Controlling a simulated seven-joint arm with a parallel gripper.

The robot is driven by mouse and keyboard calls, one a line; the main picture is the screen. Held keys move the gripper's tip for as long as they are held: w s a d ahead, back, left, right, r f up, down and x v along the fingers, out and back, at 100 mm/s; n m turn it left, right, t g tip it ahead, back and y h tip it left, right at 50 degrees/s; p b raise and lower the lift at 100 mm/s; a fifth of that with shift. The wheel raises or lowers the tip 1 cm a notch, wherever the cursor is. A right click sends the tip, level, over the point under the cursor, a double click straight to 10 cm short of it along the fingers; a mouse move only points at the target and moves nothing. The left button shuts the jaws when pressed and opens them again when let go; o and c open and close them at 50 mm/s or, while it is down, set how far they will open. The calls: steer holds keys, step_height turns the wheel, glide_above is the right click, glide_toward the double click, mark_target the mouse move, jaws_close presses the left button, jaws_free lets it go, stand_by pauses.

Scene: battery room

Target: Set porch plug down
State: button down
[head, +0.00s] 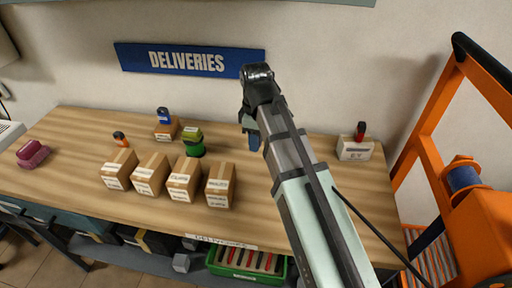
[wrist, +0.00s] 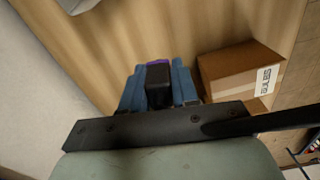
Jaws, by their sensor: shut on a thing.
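My gripper (head: 252,138) hangs over the back middle of the wooden table, to the right of the cartons. In the wrist view its blue fingers (wrist: 159,88) are shut on a small black thing with a purple end, which I take to be the porch plug (wrist: 158,72). The plug is mostly hidden between the fingers, and no name on it can be read. In the head view I cannot make it out behind my gripper. Bare table shows beyond the fingers; whether the plug touches it I cannot tell.
Several labelled cartons (head: 182,180) stand in a row at the middle; one carton (wrist: 238,72) is close right of my fingers in the wrist view. Small coloured things sit behind them. A pale box (head: 355,150) with a red-and-black thing on top stands right.

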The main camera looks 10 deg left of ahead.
steer(key=w+n, duration=0.1)
steer(key=w, duration=1.3)
steer(key=shift+f, duration=4.45)
steer(key=shift+f, duration=0.1)
steer(key=c, duration=0.8)
jaws_free()
steer(key=shift+c, duration=0.2)
step_height(320, 180, up, 12)
